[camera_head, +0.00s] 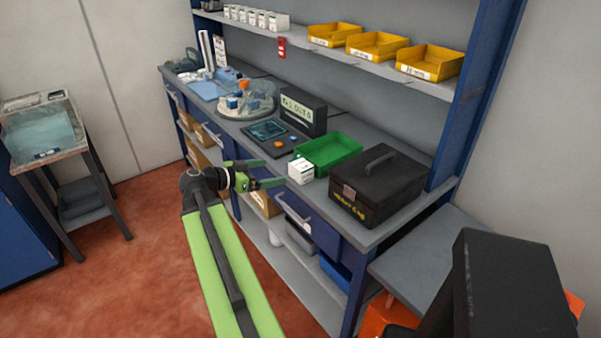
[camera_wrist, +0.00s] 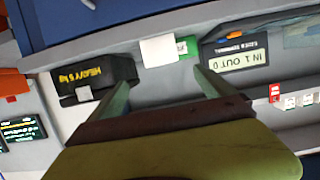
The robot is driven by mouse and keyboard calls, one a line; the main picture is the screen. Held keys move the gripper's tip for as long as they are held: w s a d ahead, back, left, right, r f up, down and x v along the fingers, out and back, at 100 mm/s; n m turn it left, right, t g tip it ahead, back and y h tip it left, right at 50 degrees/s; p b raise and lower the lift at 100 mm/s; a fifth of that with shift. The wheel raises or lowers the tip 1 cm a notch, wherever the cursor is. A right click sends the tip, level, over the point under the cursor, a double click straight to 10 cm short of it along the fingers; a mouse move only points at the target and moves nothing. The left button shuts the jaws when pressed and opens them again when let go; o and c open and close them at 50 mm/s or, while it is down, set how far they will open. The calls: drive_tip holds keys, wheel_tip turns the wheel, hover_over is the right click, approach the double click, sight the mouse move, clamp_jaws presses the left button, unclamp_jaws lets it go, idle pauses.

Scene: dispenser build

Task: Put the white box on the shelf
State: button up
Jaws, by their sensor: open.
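The white box (camera_head: 301,172) stands on the bench near its front edge, in front of the green tray (camera_head: 328,152). In the wrist view the white box (camera_wrist: 159,50) shows at the top middle, beyond my fingertips. My gripper (camera_head: 275,173) is open and empty, to the left of the box and apart from it. Its two fingers also show in the wrist view (camera_wrist: 162,80), spread wide with nothing between them. The upper shelf (camera_head: 297,39) runs along the back above the bench. It bears a row of small white boxes (camera_head: 256,18) at left and yellow bins (camera_head: 377,45) at right.
A black case (camera_head: 378,185) with a handle stands right of the box. A display sign (camera_head: 303,112), a dark mat (camera_head: 269,133) and a round clear-covered tray (camera_head: 246,101) stand to the left. Bare shelf shows between the small boxes and the bins. A blue post (camera_head: 468,100) bounds the right.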

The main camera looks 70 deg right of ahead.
sight(294, 168)
drive_tip(key=b+x, duration=0.2)
drive_tip(key=x, duration=0.7)
drive_tip(key=shift+w+f, duration=0.1)
drive_tip(key=b+x, duration=0.1)
drive_tip(key=x, duration=0.4)
drive_tip(key=shift+w+d+f+b, duration=0.1)
drive_tip(key=shift+d+b, duration=0.05)
drive_tip(key=shift+b, duration=0.25)
drive_tip(key=c, duration=1.9)
drive_tip(key=shift+o, duration=0.2)
wheel_tip(294, 168, up, 10)
drive_tip(key=p, duration=1)
drive_tip(key=shift+r, duration=0.2)
drive_tip(key=shift+f, duration=0.15)
